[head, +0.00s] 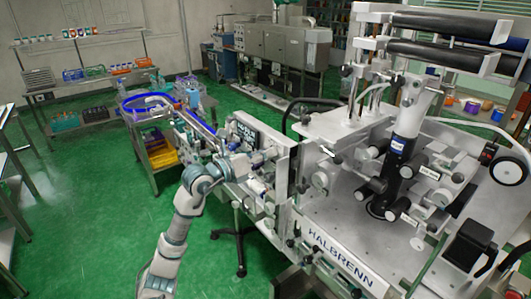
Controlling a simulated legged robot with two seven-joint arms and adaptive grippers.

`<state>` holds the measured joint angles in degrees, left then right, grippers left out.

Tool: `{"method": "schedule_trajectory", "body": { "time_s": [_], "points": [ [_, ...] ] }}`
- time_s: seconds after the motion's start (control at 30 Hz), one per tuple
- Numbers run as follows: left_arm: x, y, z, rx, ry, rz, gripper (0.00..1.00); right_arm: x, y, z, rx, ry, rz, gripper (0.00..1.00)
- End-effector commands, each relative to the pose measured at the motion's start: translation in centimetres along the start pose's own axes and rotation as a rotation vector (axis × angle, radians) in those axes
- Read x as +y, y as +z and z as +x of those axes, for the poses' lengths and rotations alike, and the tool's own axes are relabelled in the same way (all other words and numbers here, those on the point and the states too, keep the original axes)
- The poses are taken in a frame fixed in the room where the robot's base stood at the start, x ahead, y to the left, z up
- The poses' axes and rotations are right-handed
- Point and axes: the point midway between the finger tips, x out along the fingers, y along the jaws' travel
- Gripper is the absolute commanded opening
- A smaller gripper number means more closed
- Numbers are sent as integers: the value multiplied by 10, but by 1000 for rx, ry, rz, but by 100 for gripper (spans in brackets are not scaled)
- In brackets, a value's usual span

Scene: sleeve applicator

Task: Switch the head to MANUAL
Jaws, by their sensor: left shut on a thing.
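The sleeve applicator (340,255), a large grey metal machine marked HALBRENN, fills the right side of the head view. The gripper is shut on a small part there. The fingers and that part are too small and overlapped to make out. I cannot read a MANUAL marking or a switch position. My right gripper is out of view.
A conveyor (185,122) with a blue-rimmed round table (133,105) lies beyond my gripper. A yellow bin (161,158) sits under it. Film rollers (445,54) top the machine. The green floor (100,220) at left is clear.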

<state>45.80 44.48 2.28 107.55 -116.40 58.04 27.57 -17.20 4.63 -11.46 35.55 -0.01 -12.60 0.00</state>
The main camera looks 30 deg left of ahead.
Motion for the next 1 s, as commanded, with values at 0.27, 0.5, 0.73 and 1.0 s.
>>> {"method": "schedule_trajectory", "body": {
  "time_s": [0.27, 0.5, 0.73, 1.0],
  "points": [
    [0, 7, -2, -17, -1, -122, 0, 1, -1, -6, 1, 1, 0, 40],
    [0, 7, -2, -17, -1, -162, 0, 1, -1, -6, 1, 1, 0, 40],
    [0, 7, -2, -18, -1, -165, 0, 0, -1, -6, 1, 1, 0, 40],
    [0, 6, -2, -14, -1, -165, 51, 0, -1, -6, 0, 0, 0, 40]
  ]
}}
